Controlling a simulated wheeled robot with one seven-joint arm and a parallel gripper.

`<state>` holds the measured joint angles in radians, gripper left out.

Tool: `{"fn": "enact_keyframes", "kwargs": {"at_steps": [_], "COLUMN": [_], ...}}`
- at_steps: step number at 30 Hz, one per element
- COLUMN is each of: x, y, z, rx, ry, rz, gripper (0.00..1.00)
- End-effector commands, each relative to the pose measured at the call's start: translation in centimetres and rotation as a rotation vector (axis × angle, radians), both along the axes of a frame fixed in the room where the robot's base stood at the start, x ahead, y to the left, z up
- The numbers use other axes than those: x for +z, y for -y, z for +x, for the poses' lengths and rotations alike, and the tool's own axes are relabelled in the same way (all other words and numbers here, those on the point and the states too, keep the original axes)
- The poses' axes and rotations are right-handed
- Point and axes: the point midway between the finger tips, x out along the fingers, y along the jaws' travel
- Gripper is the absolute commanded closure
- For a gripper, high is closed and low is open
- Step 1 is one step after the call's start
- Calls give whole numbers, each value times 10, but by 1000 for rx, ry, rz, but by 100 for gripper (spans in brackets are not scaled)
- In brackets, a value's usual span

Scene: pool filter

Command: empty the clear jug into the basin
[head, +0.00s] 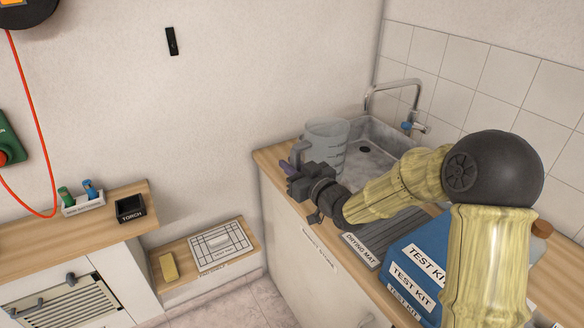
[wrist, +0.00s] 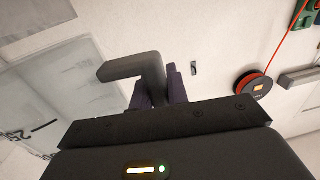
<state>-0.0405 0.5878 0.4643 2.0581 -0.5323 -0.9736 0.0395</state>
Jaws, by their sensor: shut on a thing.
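The clear jug (head: 327,143) is a grey see-through measuring jug at the left edge of the basin, and it looks about upright in the head view. My gripper (head: 293,169) is at the jug's handle side, shut on the handle. In the wrist view the grey handle (wrist: 138,67) runs between the fingers of my gripper (wrist: 160,90), with the clear jug wall (wrist: 60,90) to its left. I cannot tell whether the jug holds liquid or whether its base touches the counter. The metal basin (head: 390,134) is right of the jug, partly hidden by my arm.
A tap (head: 415,97) arches over the basin. A lower shelf holds a white tray (head: 219,245) and a yellow sponge (head: 169,266). A torch holder (head: 130,208) stands left.

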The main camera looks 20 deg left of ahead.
Motion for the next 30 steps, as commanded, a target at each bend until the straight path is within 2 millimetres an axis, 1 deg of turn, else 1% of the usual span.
{"fn": "enact_keyframes", "kwargs": {"at_steps": [21,30], "x": [38,39], "y": [-36,-37], "z": [-43,-45], "rx": [2,1], "ry": [1,0], "rz": [1,1], "gripper": [100,100]}}
